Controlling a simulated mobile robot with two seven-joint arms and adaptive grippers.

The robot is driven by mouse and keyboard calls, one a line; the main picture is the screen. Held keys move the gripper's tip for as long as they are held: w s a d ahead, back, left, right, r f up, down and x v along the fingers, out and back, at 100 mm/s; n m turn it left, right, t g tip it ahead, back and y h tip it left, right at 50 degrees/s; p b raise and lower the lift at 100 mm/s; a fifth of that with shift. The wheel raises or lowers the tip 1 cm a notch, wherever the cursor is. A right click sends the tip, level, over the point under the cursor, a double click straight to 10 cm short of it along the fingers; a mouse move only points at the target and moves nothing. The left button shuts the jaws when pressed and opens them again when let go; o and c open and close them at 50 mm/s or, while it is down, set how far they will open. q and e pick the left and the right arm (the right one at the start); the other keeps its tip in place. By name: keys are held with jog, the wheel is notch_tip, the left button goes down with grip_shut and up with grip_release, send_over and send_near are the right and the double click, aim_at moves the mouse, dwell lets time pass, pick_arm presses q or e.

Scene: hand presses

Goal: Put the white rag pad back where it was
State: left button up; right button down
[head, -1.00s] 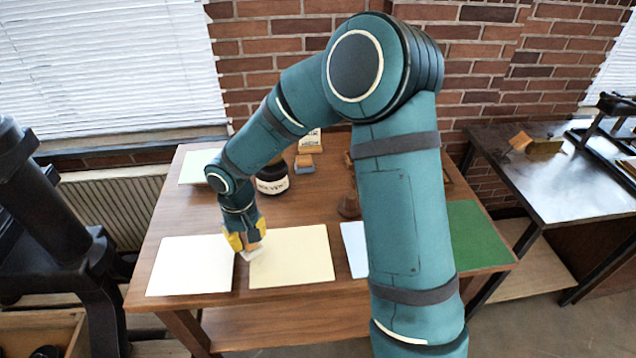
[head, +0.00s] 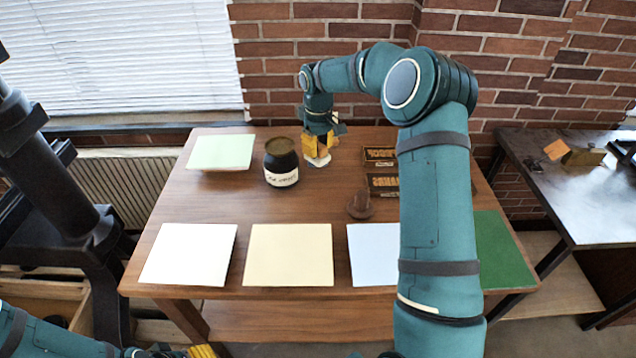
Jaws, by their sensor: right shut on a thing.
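The white rag pad (head: 319,161) is at the back middle of the table, right of the black jar, with its white underside low by the tabletop. My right gripper (head: 318,148) is upright above it, with its yellow fingers shut on the pad's wooden grip. I cannot tell whether the pad touches the table. The fingers hide most of the grip and whatever lies behind. My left gripper (head: 202,351) shows only as yellow fingertips at the bottom edge, too cut off to tell open from shut.
A black labelled jar (head: 281,164) stands left of the pad. Type cases (head: 382,184) and a brown knob-like tool (head: 361,204) lie to the right. White (head: 190,254), cream (head: 289,255), blue (head: 371,250) and green (head: 503,250) sheets line the front. A pale green stack (head: 220,152) sits back left.

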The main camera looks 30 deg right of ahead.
notch_tip(320, 180, down, 10)
jog(key=shift+r+b, duration=0.2)
jog(key=shift+b, duration=0.4)
jog(key=shift+f, duration=0.15)
jog(key=c, duration=0.8)
grip_release()
notch_tip(320, 180, up, 12)
jog(key=shift+r+p, duration=0.2)
jog(key=shift+p, duration=0.6)
